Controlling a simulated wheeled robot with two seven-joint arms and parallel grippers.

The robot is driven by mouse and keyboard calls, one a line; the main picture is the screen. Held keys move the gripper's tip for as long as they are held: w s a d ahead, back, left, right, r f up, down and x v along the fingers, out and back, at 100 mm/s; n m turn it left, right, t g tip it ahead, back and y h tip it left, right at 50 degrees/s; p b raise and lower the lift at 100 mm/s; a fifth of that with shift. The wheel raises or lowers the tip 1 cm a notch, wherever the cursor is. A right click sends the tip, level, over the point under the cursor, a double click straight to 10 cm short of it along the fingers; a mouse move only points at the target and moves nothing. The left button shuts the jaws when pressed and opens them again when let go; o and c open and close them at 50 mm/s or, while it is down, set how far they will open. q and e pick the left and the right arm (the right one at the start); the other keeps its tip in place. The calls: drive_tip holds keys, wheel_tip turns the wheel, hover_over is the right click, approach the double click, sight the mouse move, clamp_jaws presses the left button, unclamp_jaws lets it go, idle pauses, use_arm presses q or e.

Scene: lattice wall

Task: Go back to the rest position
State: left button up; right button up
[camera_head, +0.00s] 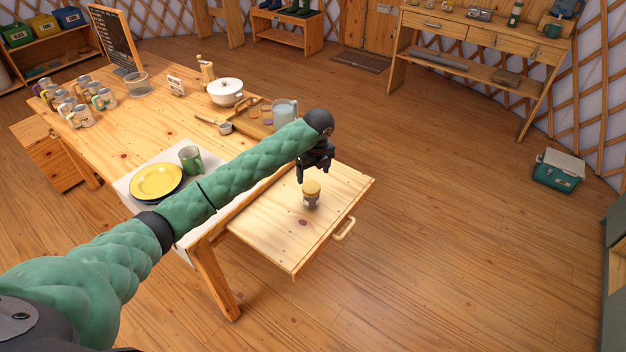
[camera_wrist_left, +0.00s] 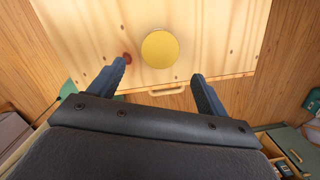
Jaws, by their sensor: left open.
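My left gripper (camera_head: 316,172) is open and empty, above a pulled-out wooden board or drawer (camera_head: 280,235) at the table's right end. A small jar with a yellow lid (camera_head: 311,195) stands upright on that board, just below the gripper and apart from it. In the left wrist view the jar's round yellow lid (camera_wrist_left: 160,49) lies beyond the two open fingers (camera_wrist_left: 162,82), with nothing between the fingertips. My left arm reaches across the picture and hides part of the table. My right gripper is not in view.
The wooden table (camera_head: 130,135) holds several mugs (camera_head: 75,110), a white pot (camera_head: 225,92), a glass jug (camera_head: 284,112), a yellow plate (camera_head: 157,182) and a green mug (camera_head: 190,159). A handle (camera_head: 344,230) sticks out from the board. The floor to the right is clear up to a cooler (camera_head: 558,171).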

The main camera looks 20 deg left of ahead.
use_arm(q)
drive_tip(key=shift+r, duration=0.15)
idle(0.3)
